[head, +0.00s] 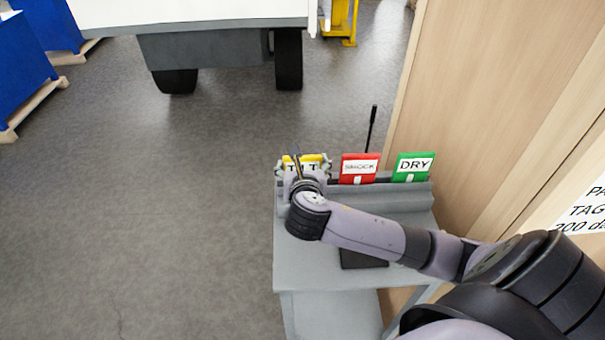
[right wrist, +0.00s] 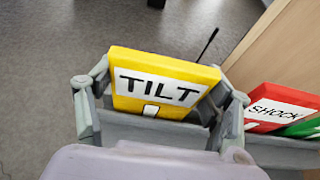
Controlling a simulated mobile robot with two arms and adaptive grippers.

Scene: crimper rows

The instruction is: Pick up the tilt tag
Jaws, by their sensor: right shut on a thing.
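The yellow tilt tag (head: 317,158) stands in the rack at the back of a grey stand, at the left end of the row. My right gripper (head: 303,168) is at the tag and partly covers it in the head view. In the right wrist view the tilt tag (right wrist: 158,82) sits between the two fingers of my right gripper (right wrist: 160,108), one at each side edge. The gripper is shut on it. The tag's lower edge is hidden in the rack, so I cannot tell whether it is lifted. My left gripper is not in view.
The red shock tag (head: 360,168) and the green dry tag (head: 412,167) stand to the right on the grey stand (head: 320,275). A thin black rod (head: 372,128) rises behind them. A wooden wall (head: 480,90) closes off the right. Open floor lies left.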

